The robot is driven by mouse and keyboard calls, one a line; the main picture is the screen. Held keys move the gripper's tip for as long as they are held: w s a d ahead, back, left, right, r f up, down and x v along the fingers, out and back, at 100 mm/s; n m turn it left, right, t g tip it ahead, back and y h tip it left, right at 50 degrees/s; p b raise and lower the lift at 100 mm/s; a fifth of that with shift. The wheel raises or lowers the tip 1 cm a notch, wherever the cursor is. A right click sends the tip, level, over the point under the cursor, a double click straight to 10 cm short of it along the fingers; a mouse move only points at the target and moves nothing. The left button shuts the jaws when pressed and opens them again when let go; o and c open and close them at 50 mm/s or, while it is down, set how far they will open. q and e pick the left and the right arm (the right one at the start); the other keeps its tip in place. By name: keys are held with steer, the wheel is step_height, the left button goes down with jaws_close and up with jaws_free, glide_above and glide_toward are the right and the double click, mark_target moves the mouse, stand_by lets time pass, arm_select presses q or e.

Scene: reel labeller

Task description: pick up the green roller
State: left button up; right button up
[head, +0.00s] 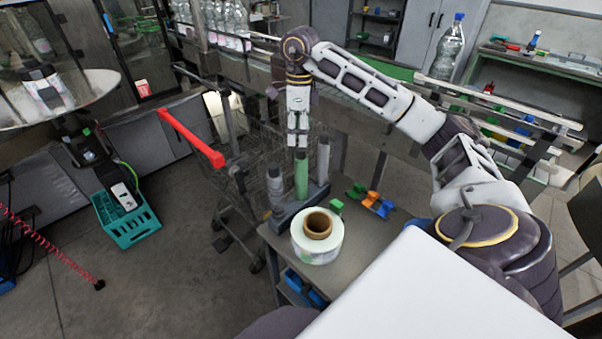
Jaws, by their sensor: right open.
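The green roller (301,177) stands upright in a dark holder (291,209) on the grey cart, between two grey rollers. One grey roller (275,185) stands to its left and another grey roller (323,160) to its right. My right gripper (298,140) is open and points down just above the green roller's top in the picture. I cannot tell whether its fingertips touch the roller. My left gripper is not in view.
A label reel (316,250) with a brown core lies on the cart top (355,245). Small green and orange parts (372,200) lie behind it. A shopping trolley with a red handle (190,137) stands left of the cart. A teal crate (125,220) is at left.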

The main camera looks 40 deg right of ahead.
mark_target(301, 165)
steer(key=shift+w+d+r, duration=0.1)
steer(key=shift+d+r, duration=0.05)
steer(key=shift+d, duration=0.3)
steer(key=shift+a+r, duration=0.1)
steer(key=shift+r, duration=0.05)
steer(key=shift+f, duration=0.2)
arm_select(q)
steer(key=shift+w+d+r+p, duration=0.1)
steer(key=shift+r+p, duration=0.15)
steer(key=shift+p, duration=0.05)
arm_select(e)
steer(key=shift+f, duration=4.2)
steer(key=shift+f, duration=0.1)
steer(key=shift+f+p, duration=0.6)
steer(key=shift+f, duration=1.25)
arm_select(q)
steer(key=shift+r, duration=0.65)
arm_select(e)
steer(key=shift+f, duration=0.65)
steer(key=shift+c, duration=0.3)
